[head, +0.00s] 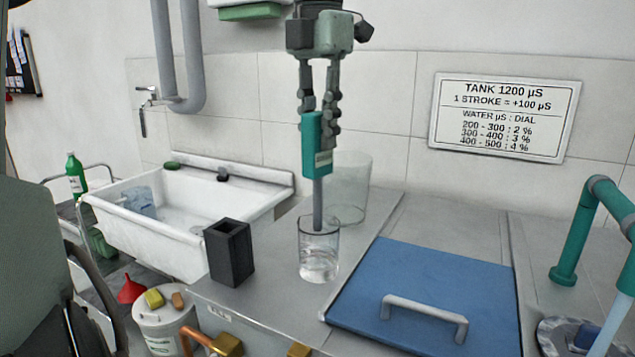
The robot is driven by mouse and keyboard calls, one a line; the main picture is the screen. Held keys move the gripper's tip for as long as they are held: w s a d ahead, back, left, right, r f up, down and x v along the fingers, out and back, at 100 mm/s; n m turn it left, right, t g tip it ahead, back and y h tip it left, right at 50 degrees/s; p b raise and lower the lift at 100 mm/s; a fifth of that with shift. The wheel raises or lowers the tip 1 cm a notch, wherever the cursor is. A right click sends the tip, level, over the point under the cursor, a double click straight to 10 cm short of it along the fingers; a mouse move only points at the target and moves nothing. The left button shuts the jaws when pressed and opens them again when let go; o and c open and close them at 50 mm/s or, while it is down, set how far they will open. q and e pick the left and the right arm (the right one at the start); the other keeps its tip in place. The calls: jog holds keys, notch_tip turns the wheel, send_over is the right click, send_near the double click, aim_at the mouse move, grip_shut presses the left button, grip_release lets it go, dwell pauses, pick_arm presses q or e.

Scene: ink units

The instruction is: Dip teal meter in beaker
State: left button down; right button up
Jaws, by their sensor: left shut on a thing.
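The teal meter (311,143) hangs upright with its grey probe pointing down. My left gripper (319,118) is shut on its teal body from above. A small clear beaker (304,262) with some clear water in its lower part stands on the grey metal counter below. The probe's lower end shows at the upper part of the beaker, above the water; whether it is inside the rim or just in front of or behind it, I cannot tell. My right gripper is not in view.
A larger clear glass vessel (353,180) stands behind the beaker. A black square holder (230,252) is left of it, beside the white sink (165,241). A blue lid (425,285) with a handle lies to the right. Teal pipes (573,236) rise at far right.

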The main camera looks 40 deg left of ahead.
pick_arm(q)
jog(key=shift+r, duration=3.1)
jog(key=shift+s, duration=0.1)
